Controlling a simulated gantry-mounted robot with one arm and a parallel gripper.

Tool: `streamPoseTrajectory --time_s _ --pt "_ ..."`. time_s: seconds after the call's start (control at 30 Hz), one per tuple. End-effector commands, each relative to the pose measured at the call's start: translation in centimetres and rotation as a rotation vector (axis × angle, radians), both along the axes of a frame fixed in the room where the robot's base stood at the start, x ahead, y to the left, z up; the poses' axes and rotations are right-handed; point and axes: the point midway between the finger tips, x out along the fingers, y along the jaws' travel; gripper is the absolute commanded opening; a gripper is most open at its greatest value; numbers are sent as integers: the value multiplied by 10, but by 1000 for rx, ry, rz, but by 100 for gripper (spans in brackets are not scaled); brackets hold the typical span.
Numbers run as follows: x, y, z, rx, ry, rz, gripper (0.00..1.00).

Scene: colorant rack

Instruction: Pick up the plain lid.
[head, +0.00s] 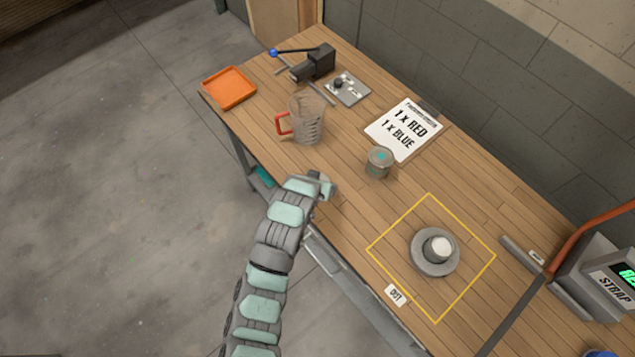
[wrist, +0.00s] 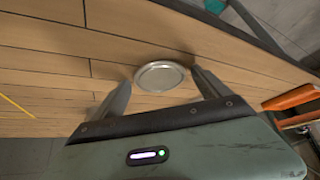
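The plain lid (wrist: 160,76) is a flat, round, silver disc lying on the wooden tabletop in the wrist view. My gripper (wrist: 163,85) is open, with one finger on each side of the lid's near edge. I cannot tell whether either finger touches it. In the head view my gripper (head: 325,186) is low over the bench's front edge, left of the small tin. I cannot make out the lid in the head view; the gripper seems to hide it.
A grey tin (head: 379,162) with a teal mark stands nearby. Behind are a red-handled clear jug (head: 308,122), an orange tray (head: 229,88) and a clipboard (head: 402,128). A grey round piece with a white top (head: 435,252) sits inside a yellow outline (head: 465,228).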

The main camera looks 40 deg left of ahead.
Motion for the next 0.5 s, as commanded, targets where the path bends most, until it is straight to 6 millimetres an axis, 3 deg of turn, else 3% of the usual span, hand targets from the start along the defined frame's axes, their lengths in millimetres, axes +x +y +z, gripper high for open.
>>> streamPoseTrajectory --time_s 0.5 --pt "0 0 0 0 0 0 43"
